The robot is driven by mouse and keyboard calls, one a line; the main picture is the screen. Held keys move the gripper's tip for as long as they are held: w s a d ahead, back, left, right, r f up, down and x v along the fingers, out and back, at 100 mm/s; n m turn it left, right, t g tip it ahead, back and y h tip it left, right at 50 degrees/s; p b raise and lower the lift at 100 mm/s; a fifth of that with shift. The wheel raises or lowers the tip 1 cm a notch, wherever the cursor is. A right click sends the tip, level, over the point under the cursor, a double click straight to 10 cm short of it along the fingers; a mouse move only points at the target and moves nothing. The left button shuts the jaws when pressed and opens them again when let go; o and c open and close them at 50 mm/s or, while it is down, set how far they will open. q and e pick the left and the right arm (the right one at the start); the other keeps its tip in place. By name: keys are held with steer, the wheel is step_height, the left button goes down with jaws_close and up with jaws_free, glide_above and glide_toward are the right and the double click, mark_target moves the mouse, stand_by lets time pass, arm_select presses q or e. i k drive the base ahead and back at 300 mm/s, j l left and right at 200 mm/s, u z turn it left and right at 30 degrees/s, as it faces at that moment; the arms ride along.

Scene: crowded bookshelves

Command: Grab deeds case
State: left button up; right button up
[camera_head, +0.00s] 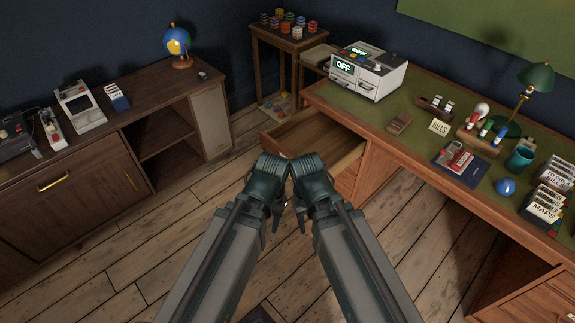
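I cannot make out anything labelled deeds. A box of upright cards or folders labelled MAPS (543,212) stands at the right end of the desk. Another similar labelled box (556,178) stands just behind it, its label too small to read surely. My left gripper (270,217) and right gripper (305,217) are side by side in the middle of the view, pointing down in front of an open drawer (318,143). They are small and dark, and I cannot tell whether their fingers are apart. I see nothing held in either.
The green-topped desk (415,142) runs along the right, with a white machine (368,72), a BILLS card (439,127), a dark blue folder (458,163) and a lamp (536,78). A wooden cabinet (95,170) stands left. The wooden floor (165,235) between is clear.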

mark_target(399, 124)
steer(key=i+l+z, duration=0.15)
steer(key=i+l, duration=0.35)
steer(key=l, duration=0.3)
steer(key=i+l+z, duration=0.2)
steer(key=i+l, duration=0.4)
steer(key=l, duration=0.1)
